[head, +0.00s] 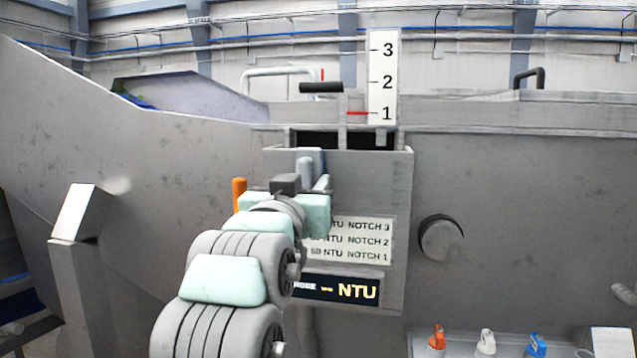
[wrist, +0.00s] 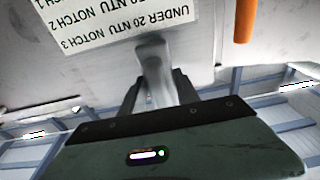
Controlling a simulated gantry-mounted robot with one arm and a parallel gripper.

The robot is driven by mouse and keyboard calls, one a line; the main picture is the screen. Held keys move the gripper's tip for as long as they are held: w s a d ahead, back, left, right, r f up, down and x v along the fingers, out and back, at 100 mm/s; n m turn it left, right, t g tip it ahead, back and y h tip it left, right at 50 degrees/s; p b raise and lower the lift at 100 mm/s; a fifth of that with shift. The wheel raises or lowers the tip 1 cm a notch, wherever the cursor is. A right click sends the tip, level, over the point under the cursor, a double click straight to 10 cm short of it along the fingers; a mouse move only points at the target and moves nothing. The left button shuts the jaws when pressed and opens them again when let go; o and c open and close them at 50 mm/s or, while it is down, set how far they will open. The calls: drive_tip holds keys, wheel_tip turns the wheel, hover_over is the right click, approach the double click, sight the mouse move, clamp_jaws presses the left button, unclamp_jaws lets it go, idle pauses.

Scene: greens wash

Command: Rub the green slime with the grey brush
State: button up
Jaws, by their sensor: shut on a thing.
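My gripper (head: 314,182) is in front of the grey metal box at the middle of the head view. It is shut on a smooth grey thing (head: 309,160), which I take for the grey brush. In the wrist view the same grey brush (wrist: 152,65) sticks out between the dark fingers, in front of the white notch label. Its bristles cannot be made out. I cannot make out any green slime in either view.
The metal box (head: 395,180) has an open top and a numbered scale (head: 383,80) behind it. An orange rod (head: 239,193) is left of my gripper. Orange, white and blue handled tools (head: 486,343) stand on a shelf at lower right.

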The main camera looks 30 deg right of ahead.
drive_tip(key=w+a, duration=0.1)
drive_tip(key=w+a+p, duration=0.1)
drive_tip(key=w+a, duration=0.1)
drive_tip(key=shift+w+a, duration=0.1)
drive_tip(key=shift+a, duration=0.15)
idle(0.4)
drive_tip(key=v, duration=0.6)
drive_tip(key=shift+r+p, duration=0.35)
drive_tip(key=shift+r, duration=0.05)
drive_tip(key=shift+a, duration=0.1)
drive_tip(key=v, duration=0.3)
drive_tip(key=shift+r, duration=0.2)
idle(0.5)
